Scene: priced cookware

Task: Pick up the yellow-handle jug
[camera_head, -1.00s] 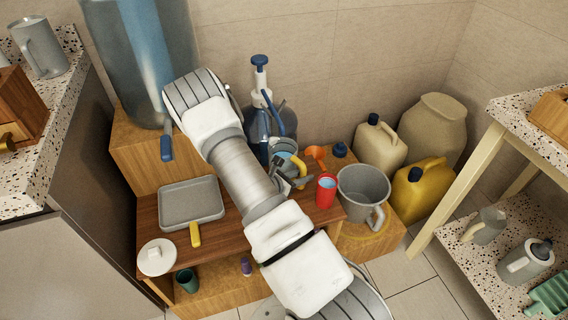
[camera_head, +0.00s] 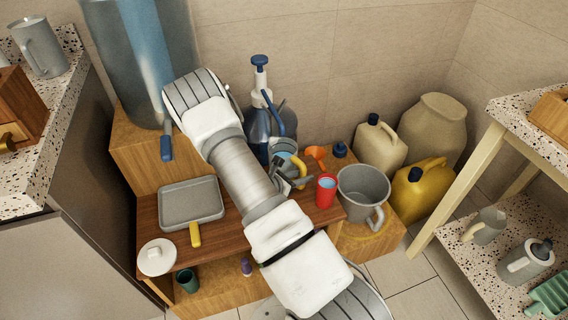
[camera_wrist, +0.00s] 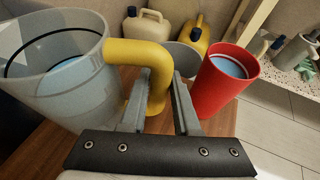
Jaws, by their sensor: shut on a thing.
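The yellow-handle jug (camera_wrist: 58,88) is a clear grey vessel with a dark line below its rim and something blue inside. It stands upright at the left of the wrist view, and in the head view its top (camera_head: 283,147) shows behind my gripper (camera_head: 290,180). Its yellow handle (camera_wrist: 140,53) bends down between my two fingers (camera_wrist: 163,82). My gripper is shut on this handle. In the head view my arm and gripper hide part of the jug. Its base is hidden in the wrist view.
A red cup (camera_wrist: 225,85) stands close to the right finger. A grey pot (camera_head: 363,188) is further right. A blue-topped pump bottle (camera_head: 258,120) stands behind the jug. A grey tray (camera_head: 190,203) lies left on the wooden table (camera_head: 228,235).

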